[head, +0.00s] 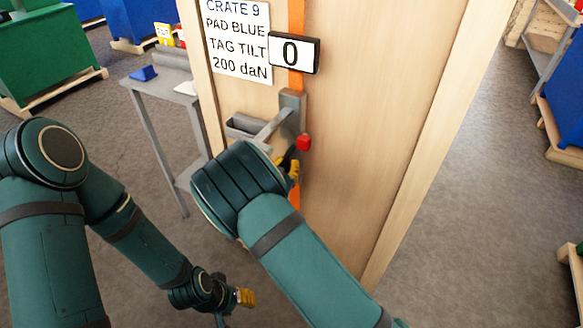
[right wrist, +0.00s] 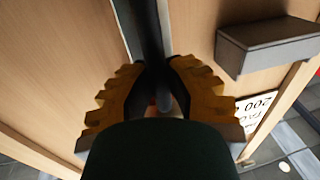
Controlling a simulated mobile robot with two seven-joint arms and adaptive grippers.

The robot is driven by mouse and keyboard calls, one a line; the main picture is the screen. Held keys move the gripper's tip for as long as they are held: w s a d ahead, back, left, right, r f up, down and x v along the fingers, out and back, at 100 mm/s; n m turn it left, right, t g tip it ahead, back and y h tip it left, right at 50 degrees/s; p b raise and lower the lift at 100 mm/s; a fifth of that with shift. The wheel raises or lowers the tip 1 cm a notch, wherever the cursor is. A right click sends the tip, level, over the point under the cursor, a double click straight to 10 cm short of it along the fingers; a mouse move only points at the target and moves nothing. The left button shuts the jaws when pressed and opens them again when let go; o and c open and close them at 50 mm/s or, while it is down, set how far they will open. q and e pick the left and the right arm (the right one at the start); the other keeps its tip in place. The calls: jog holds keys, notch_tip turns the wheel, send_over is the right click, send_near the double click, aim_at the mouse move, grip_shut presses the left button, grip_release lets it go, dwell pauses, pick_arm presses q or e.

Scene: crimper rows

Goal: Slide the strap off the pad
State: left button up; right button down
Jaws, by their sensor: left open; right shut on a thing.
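An orange strap (head: 296,18) runs down the plywood crate (head: 375,90), behind a black-framed display (head: 294,52) reading 0. A grey metal tensioner (head: 291,105) with a lever sits on the strap, with a red knob (head: 304,142) beside it. My right gripper (head: 291,168) is at the tensioner's lower end; in the right wrist view its yellow fingers are shut on a dark bar (right wrist: 152,40). My left gripper (head: 236,297) is open and empty, low in front of the crate. I cannot make out a pad under the strap.
A sign (head: 238,38) on the crate reads crate 9, pad blue, tag tilt, 200 daN. A grey bracket (right wrist: 265,45) juts from the crate. A grey side table (head: 165,90) at left holds a blue wedge (head: 143,73).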

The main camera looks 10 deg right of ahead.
jog(key=c, duration=0.9)
grip_release()
jog(key=shift+a, duration=0.35)
jog(key=shift+c, duration=0.2)
jog(key=shift+d, duration=0.1)
jog(key=v, duration=1.2)
